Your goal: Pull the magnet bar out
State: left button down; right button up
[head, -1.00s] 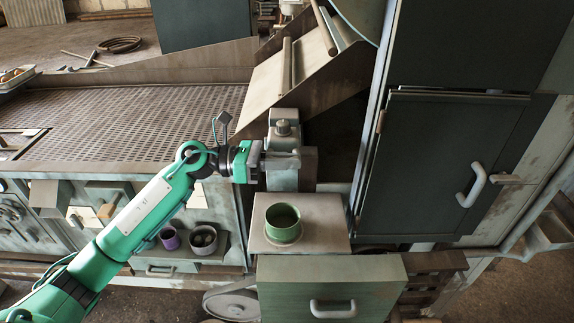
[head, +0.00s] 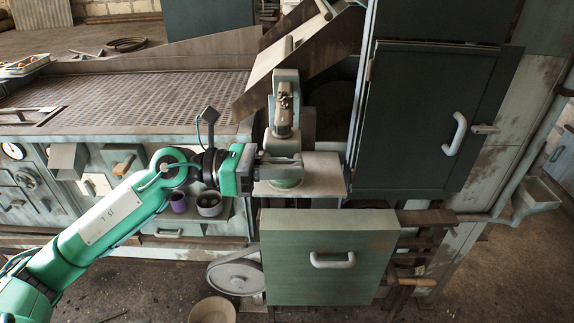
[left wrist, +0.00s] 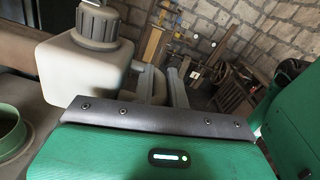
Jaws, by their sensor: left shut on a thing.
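My left gripper (head: 281,157) reaches in from the left, shut on a pale grey piece (head: 284,143) in front of the machine. Its fingers (left wrist: 166,88) also show in the left wrist view. The fingers hide most of where they hold the piece. I cannot tell for sure which part is the magnet bar. A pale boxy bottle shape (left wrist: 82,72) with a ribbed dark cap stands close left of the fingers in the left wrist view. My right gripper is not in view.
A dark cabinet (head: 425,120) stands to the right. A perforated bed (head: 150,100) lies to the left.

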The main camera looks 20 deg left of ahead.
pick_arm(q)
jog(key=shift+s, duration=0.1)
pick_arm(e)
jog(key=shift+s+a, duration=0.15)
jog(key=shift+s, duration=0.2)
pick_arm(q)
jog(key=shift+f, duration=0.1)
jog(key=c, duration=1.8)
grip_release()
jog(key=shift+d, duration=0.1)
jog(key=shift+o, duration=0.5)
jog(key=shift+s, duration=0.2)
jog(key=shift+w, duration=0.1)
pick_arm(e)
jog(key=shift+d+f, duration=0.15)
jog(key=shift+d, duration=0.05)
